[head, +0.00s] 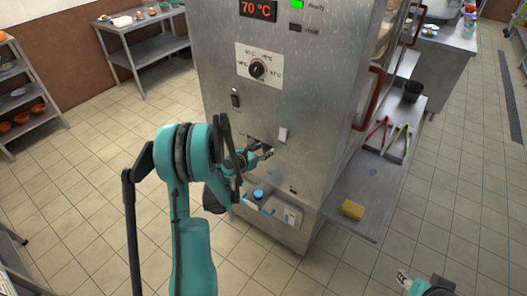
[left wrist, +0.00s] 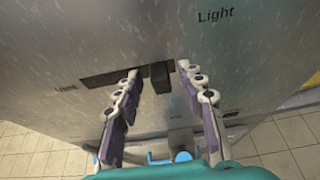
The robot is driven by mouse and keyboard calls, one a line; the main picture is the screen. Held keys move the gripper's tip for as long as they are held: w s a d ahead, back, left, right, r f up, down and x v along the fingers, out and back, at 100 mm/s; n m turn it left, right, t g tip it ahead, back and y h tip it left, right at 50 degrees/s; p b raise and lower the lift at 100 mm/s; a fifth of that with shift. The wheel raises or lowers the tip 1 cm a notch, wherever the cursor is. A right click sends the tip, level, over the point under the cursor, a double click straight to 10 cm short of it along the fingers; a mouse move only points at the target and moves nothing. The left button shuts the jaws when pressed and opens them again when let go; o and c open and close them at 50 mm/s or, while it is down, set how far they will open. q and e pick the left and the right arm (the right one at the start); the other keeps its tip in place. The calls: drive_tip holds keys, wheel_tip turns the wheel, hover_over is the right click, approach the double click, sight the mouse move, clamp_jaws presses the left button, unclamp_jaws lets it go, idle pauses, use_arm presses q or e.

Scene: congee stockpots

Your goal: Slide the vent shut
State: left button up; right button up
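The vent is a dark horizontal slot (left wrist: 110,79) in the steel cabinet front, labelled at its left end in the left wrist view. Its dark slider knob (left wrist: 160,78) stands toward the right part of the slot, with more dark slot to its left than to its right. My left gripper (left wrist: 159,71) is open, one finger on each side of the knob, with visible gaps to it. In the head view my left gripper (head: 266,153) is at the cabinet front and largely hides the slot. At the bottom right, a teal and white piece of my right arm shows; its fingers are not clear.
The cabinet (head: 270,85) carries a dial (head: 257,69), a black switch (head: 235,98) and a white switch (head: 283,134) near my gripper. A blue-capped item (head: 258,194) sits below. A side shelf (head: 345,190) holds a yellow sponge (head: 352,209) and tongs (head: 377,133).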

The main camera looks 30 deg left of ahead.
sight(244, 140)
use_arm(q)
drive_tip(key=shift+c, duration=0.3)
clamp_jaws()
drive_tip(key=a, duration=0.9)
drive_tip(key=shift+w+a+r+b, duration=0.1)
drive_tip(key=shift+w+a+b, duration=0.1)
drive_tip(key=shift+w+b, duration=0.15)
drive_tip(key=shift+o, duration=0.3)
unclamp_jaws()
drive_tip(key=shift+a, duration=0.15)
drive_tip(key=v, duration=1.1)
drive_tip(key=shift+s, duration=0.45)
